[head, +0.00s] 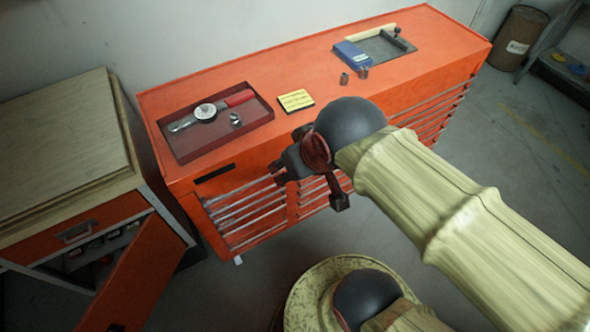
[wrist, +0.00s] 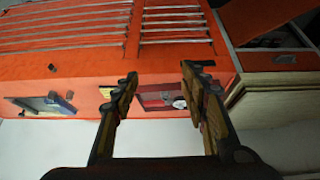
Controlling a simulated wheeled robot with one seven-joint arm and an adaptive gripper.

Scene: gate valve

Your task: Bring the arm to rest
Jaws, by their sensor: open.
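My gripper (head: 283,172) is in front of the orange tool cabinet (head: 240,78), near its front top edge, in the head view. My arm reaches in from the lower right. In the wrist view the two fingers of my gripper (wrist: 160,80) stand apart with nothing between them. Behind them the cabinet shows upside down, its drawer fronts at the top. Whether the gripper touches the cabinet cannot be told.
On the cabinet lie a red tray (head: 183,147) with a dial tool (head: 206,112), a yellow card (head: 296,100), small metal parts (head: 345,79) and a grey tray (head: 385,46) with a blue box (head: 352,54). A wooden-topped bench (head: 55,140) with an open door (head: 140,275) stands left.

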